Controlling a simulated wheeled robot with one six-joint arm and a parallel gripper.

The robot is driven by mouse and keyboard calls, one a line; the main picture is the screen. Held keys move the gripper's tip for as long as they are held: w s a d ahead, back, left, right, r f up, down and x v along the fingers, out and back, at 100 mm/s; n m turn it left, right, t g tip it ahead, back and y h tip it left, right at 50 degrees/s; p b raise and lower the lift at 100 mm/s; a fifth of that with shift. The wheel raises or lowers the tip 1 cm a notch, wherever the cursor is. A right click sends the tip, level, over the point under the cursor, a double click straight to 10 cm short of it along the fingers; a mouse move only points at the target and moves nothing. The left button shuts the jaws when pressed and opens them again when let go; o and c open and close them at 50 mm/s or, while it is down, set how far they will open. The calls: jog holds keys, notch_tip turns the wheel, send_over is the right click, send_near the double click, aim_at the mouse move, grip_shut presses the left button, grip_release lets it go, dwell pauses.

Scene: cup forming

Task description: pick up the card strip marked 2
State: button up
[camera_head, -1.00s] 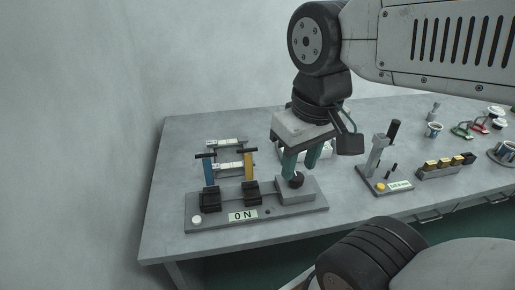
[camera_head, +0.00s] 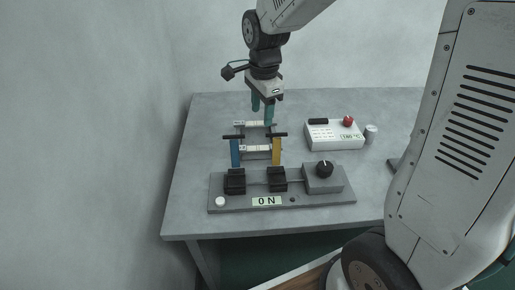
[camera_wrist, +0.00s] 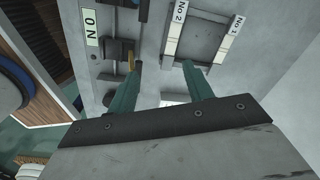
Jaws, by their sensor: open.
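The card strip marked No 2 (camera_wrist: 176,26) is pale and narrow and lies on a grey rack in the wrist view, its far part near the top edge. In the head view the front pale strip (camera_head: 258,148) shows between the blue and yellow posts; its mark is too small to read there. The strip marked No 1 (camera_wrist: 232,30) lies parallel to it, farther from the ON plate. My gripper (camera_wrist: 161,66) has two green fingers, open with nothing gripped. In the head view my gripper (camera_head: 262,116) is above the back of the rack, its tips overlapping the rear strip.
The ON base (camera_head: 320,202) with a black knob stands nearer. A white control box (camera_head: 334,135) with a red button is at right. The table's back left is clear.

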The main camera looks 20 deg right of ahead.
aim_at(251, 147)
jog(key=w+f+m, duration=0.1)
jog(key=f, duration=0.1)
jog(key=w+a+f+m, duration=0.1)
jog(key=w+f+m, duration=0.1)
jog(key=f, duration=0.1)
jog(key=w+f+m, duration=0.1)
jog(key=w+f, duration=0.1)
jog(key=shift+a+f+m+g, duration=0.2)
jog(key=shift+m+g, duration=0.1)
jog(key=shift+m, duration=0.1)
notch_tip(251, 147, down, 8)
jog(key=shift+s+a+r, duration=0.15)
jog(key=shift+r, duration=0.1)
jog(key=c, duration=1.1)
